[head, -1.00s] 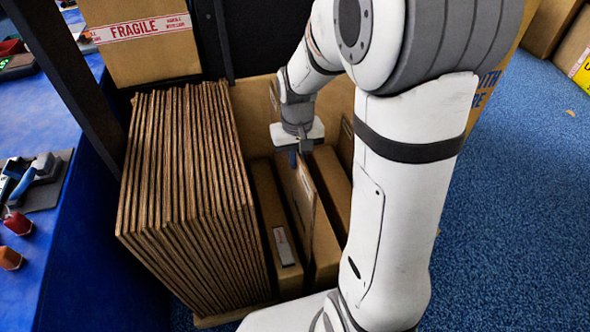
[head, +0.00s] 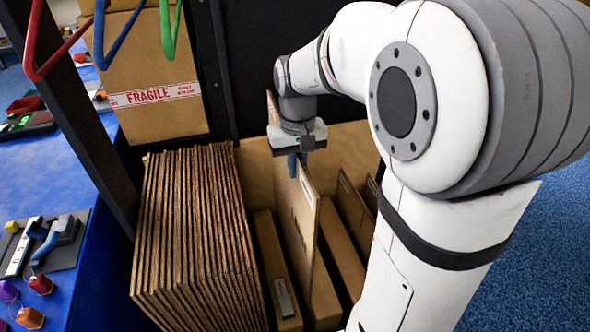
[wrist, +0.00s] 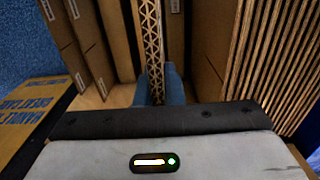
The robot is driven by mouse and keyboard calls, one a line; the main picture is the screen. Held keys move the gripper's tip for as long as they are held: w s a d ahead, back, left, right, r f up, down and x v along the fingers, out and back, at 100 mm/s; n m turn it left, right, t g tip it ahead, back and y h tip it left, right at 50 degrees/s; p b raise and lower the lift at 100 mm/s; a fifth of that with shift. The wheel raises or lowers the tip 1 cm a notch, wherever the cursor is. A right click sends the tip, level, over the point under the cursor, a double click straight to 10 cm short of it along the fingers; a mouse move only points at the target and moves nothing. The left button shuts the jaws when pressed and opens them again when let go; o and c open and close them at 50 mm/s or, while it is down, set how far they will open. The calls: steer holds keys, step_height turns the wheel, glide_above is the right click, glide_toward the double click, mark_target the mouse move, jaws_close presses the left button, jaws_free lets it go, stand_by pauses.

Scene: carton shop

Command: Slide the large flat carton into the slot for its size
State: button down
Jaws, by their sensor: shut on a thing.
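My gripper (head: 296,164) is shut on the top edge of a flat brown carton (head: 303,215), which stands upright among the slots of a brown rack. In the wrist view the carton (wrist: 150,42) shows edge-on, its corrugated edge between the blue fingertips of my gripper (wrist: 158,88). Part of the carton rises behind my gripper in the head view. Its lower edge is hidden, so I cannot tell how deep it sits. The rack has narrow slots with brown dividers (head: 268,255); a small pale label (head: 284,298) is on one near end.
A dense stack of upright corrugated sheets (head: 195,235) stands just left of the slots. A box with FRAGILE tape (head: 150,95) is behind it. A dark post (head: 85,130) and a blue table (head: 30,190) are at left. Blue floor (head: 540,260) is clear at right.

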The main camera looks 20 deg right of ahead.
step_height(320, 180, up, 26)
steer(key=p, duration=2.1)
steer(key=shift+r, duration=0.2)
steer(key=shift+f, duration=0.15)
